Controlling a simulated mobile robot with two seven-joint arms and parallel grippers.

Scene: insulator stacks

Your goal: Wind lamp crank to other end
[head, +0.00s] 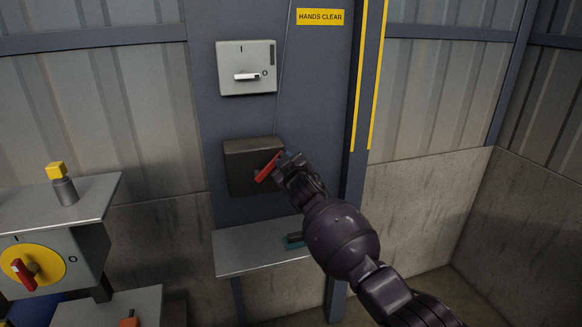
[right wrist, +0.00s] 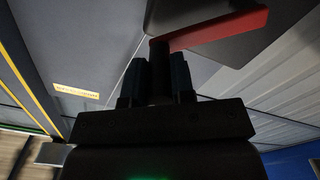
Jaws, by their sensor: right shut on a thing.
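The crank has a red arm (head: 267,168) on the front of a dark box (head: 238,167) fixed to the blue-grey panel. Its arm slants from the box's middle up to the right. My right gripper (head: 286,160) is at the upper-right end of the arm. In the right wrist view the red arm (right wrist: 215,30) runs across the top, and my right gripper (right wrist: 160,85) is shut on the dark crank handle (right wrist: 159,58) between its fingers. The hand hides part of the handle in the head view. No lamp shows. My left gripper is out of view.
Above the box is a grey switch box (head: 246,68) with a white lever. A thin line runs up the panel. Below is a grey shelf (head: 245,255) with a teal item (head: 293,240). At left are a yellow-dial switch (head: 33,267) and a yellow-topped cylinder (head: 63,187) on a bench.

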